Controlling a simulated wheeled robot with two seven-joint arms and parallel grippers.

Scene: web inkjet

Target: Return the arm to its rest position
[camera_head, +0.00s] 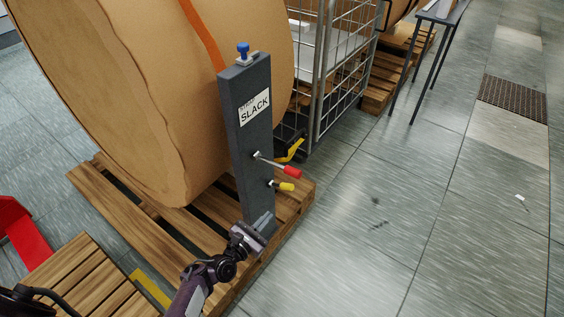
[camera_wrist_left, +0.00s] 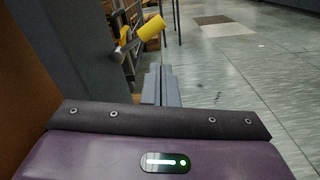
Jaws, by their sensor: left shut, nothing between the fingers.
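My left gripper (camera_head: 262,224) is shut and empty at the lower front of the dark grey post labelled "SLACK" (camera_head: 246,150). In the head view its fingertips overlap the post's lower part; I cannot tell whether they touch it. The left wrist view shows the closed fingers (camera_wrist_left: 161,85) with floor beyond them. A yellow-handled lever (camera_head: 286,187) sticks out of the post above the gripper, and it shows large in the left wrist view (camera_wrist_left: 152,26). A red-handled lever (camera_head: 291,172) sits just above the yellow one. My right gripper is not in view.
A huge brown paper roll (camera_head: 150,90) stands on a wooden pallet (camera_head: 120,205) behind the post. A blue knob (camera_head: 243,50) tops the post. A wire cage cart (camera_head: 335,75) stands behind. A red object (camera_head: 28,240) is at lower left. The floor to the right is open.

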